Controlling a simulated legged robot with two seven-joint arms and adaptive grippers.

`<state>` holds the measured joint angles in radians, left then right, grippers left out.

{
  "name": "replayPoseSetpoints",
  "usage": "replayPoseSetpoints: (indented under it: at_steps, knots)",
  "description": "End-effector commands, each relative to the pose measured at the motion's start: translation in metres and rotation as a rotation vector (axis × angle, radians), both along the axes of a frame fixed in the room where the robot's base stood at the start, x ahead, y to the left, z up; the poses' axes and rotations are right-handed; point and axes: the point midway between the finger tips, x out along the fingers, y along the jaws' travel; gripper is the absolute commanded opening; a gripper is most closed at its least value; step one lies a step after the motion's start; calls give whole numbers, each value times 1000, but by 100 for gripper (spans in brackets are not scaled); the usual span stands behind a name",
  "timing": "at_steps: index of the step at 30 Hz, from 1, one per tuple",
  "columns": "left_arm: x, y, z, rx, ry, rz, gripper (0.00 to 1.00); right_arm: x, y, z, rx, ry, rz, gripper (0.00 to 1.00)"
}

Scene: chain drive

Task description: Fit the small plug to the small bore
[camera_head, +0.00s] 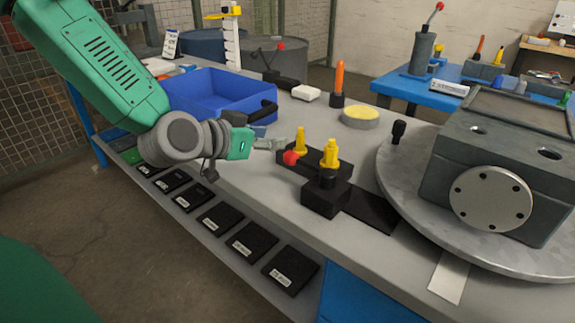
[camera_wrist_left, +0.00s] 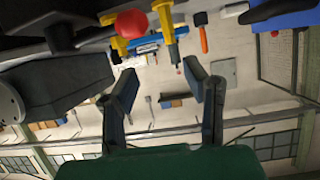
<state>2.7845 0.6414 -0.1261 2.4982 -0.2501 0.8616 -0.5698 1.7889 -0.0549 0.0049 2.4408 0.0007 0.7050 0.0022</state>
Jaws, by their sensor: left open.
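Two yellow plugs stand upright in a black holder (camera_head: 308,166). The left one (camera_head: 300,142) looks slimmer than the right one (camera_head: 330,154), so I take it for the small plug. My left gripper (camera_head: 279,144) is open and empty, its fingertips just left of the slimmer plug. In the left wrist view, which is upside down, this plug (camera_wrist_left: 171,38) appears between the open fingers (camera_wrist_left: 162,75); contact cannot be told. The grey block (camera_head: 500,165) on the round turntable has two bores on top; the left bore (camera_head: 478,130) looks smaller than the right bore (camera_head: 550,153).
A red ball knob (camera_head: 291,158) is close in front of the slimmer plug. A blue bin (camera_head: 215,92) stands behind my left arm. An orange-handled tool (camera_head: 339,78) and a yellow-topped round dish (camera_head: 361,114) stand behind the holder. A black post (camera_head: 398,132) rises from the turntable edge.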

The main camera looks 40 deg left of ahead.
Motion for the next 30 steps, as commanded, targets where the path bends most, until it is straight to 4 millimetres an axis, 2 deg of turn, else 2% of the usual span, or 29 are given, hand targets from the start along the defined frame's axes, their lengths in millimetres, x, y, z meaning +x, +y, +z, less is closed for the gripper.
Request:
replayPoseSetpoints:
  at_steps: [4,15,23,30]
  knots:
    - [4,8,-5,-39,-29,45,40,0,0,-7,-1,-1,-1,48]
    - [66,9,-29,-42,-29,46,40,0,0,-22,0,-1,0,48]
    - [85,4,-33,-39,-31,44,40,0,0,-26,0,-1,0,48]
    - [119,6,-45,-41,-31,44,40,0,-1,-38,0,0,-1,48]
